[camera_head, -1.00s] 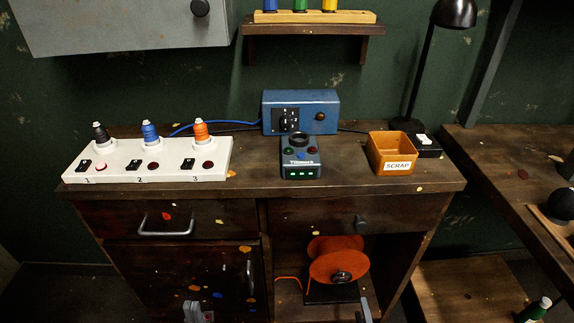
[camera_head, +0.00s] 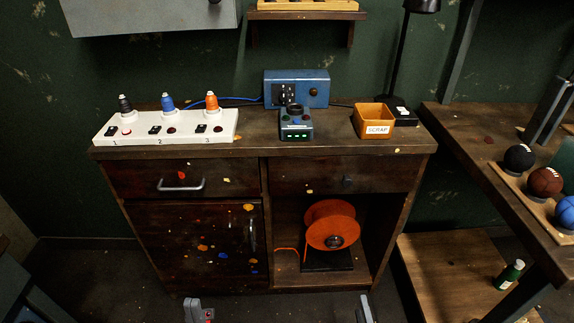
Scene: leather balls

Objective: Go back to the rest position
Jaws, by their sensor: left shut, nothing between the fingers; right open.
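My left gripper (camera_head: 199,311) shows at the bottom edge of the head view, left of centre, in front of the cabinet. It is shut and empty. My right gripper (camera_head: 364,310) shows at the bottom edge, right of centre, and is open and empty. Both are low and apart from the wooden workbench (camera_head: 345,146). Most of both arms is out of the picture.
The bench holds a white socket strip (camera_head: 170,136) with three plugs, a blue box (camera_head: 312,77), a small device (camera_head: 295,123) and a scrap bin (camera_head: 375,122). An orange reel (camera_head: 322,222) sits below. A side table (camera_head: 445,128) with balls stands right. Floor in front is free.

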